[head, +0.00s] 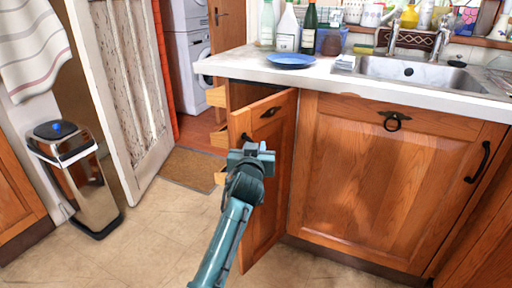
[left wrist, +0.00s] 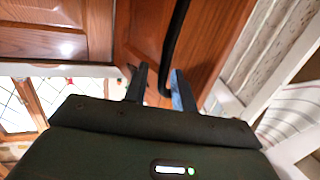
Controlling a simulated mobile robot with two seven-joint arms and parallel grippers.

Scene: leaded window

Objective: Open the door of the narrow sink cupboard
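The narrow sink cupboard door (head: 275,140) is brown wood and stands ajar, swung out at an angle from the cupboard. A dark ring pull (head: 270,112) sits near its top. My left gripper (head: 251,150) is in front of the door's free edge, at its dark bar handle (head: 246,137). In the left wrist view the black handle (left wrist: 175,45) runs down between the fingers of my left gripper (left wrist: 160,85), close to the right finger. A gap shows at the left finger, so the gripper is open around the handle. My right gripper is not in view.
A wider cupboard door (head: 390,180) under the sink (head: 410,72) is closed. Open drawers (head: 216,97) stick out behind the narrow door. A blue plate (head: 290,60) lies on the worktop.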

